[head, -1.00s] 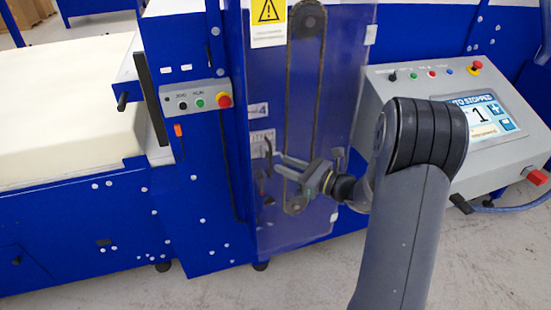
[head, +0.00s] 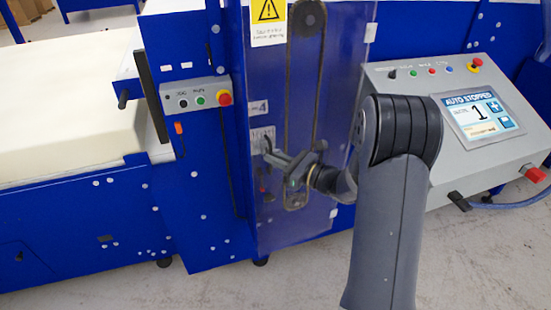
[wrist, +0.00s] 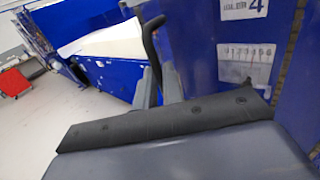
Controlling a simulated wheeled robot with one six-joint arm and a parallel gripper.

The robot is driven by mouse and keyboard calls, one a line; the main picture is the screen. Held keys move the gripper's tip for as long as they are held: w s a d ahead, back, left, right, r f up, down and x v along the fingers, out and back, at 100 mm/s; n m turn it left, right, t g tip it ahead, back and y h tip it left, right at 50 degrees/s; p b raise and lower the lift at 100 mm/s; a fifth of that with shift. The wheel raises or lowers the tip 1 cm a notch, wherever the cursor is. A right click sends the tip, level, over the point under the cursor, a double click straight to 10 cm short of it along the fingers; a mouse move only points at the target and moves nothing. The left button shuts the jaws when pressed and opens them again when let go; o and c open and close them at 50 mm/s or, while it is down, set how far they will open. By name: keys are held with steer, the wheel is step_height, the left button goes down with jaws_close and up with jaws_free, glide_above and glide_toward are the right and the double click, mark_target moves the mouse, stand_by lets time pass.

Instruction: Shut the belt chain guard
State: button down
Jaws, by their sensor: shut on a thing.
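The belt chain guard (head: 338,90) is a clear, see-through panel with a yellow warning sign, standing upright in front of the looped chain (head: 303,75) in the head view. I cannot tell whether it is fully shut. My gripper (head: 269,148) is at the panel's lower left part, reaching in from the right. In the wrist view my gripper's two fingers (wrist: 158,88) are close around a dark, curved handle (wrist: 151,45), and its lower end is hidden between them. The gripper is shut on this handle.
A small button box (head: 196,96) with a red stop knob is left of the guard. A tilted control panel (head: 470,150) with a screen stands close to the right of my arm. A cream foam block (head: 65,110) lies at the left. Bare floor shows in front.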

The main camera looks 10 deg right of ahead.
mark_target(266, 149)
stand_by(0.4)
steer(key=w+b, duration=0.1)
steer(key=w+a+m+t+h+b, duration=0.1)
steer(key=w, duration=0.1)
steer(key=shift+a+f, duration=0.15)
steer(key=shift+w+r+t+h, duration=0.1)
steer(key=shift+r+t+h, duration=0.15)
steer(key=shift+t+h, duration=0.05)
steer(key=c, duration=1.6)
jaws_free()
steer(key=shift+w+f, duration=0.1)
steer(key=shift+w, duration=0.05)
steer(key=shift+o, duration=0.3)
steer(key=b+v, duration=0.2)
steer(key=v, duration=0.8)
steer(key=shift+s+d, duration=0.3)
steer(key=shift+a, duration=0.1)
